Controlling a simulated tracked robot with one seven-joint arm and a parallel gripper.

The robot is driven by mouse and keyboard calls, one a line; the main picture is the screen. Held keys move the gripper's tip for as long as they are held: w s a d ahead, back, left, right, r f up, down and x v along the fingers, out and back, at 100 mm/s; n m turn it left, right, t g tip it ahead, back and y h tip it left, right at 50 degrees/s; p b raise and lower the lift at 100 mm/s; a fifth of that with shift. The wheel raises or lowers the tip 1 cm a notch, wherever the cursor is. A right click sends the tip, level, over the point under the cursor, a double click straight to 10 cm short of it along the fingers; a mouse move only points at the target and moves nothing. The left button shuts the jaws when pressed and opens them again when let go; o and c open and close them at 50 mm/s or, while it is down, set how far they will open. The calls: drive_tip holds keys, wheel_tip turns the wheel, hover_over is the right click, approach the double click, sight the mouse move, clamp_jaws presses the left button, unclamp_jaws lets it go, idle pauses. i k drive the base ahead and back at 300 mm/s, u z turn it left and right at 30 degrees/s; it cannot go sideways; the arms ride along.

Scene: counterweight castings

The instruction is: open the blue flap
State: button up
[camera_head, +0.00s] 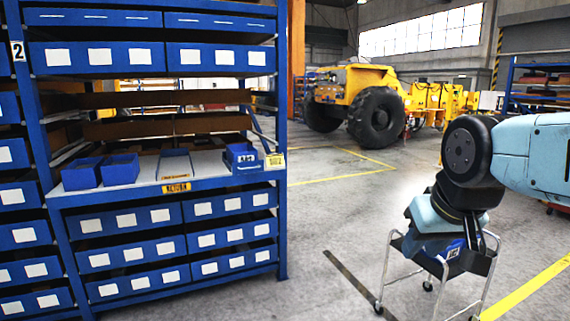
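I cannot make out a separate blue flap for certain. A blue box (449,250) with a white label sits in the wheeled metal stand (387,268) at the right. Its top is largely covered by my arm, so I cannot tell whether it has a flap. My light blue arm comes in from the right edge and bends down at a dark joint over the stand.
A blue shelf rack (283,200) with several labelled bins stands at the left. Small open blue bins (120,169) rest on its middle shelf. A yellow wheeled machine (366,80) stands behind. Grey floor with yellow lines is clear between rack and stand.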

sight(245, 166)
drive_tip(key=z, duration=0.1)
drive_tip(key=i, duration=1.15)
drive_tip(key=u, duration=0.45)
drive_tip(key=i, duration=0.5)
drive_tip(key=u, duration=0.3)
drive_tip(key=k, duration=0.8)
drive_tip(key=u, duration=0.2)
drive_tip(key=i, duration=0.8)
drive_tip(key=z, duration=0.1)
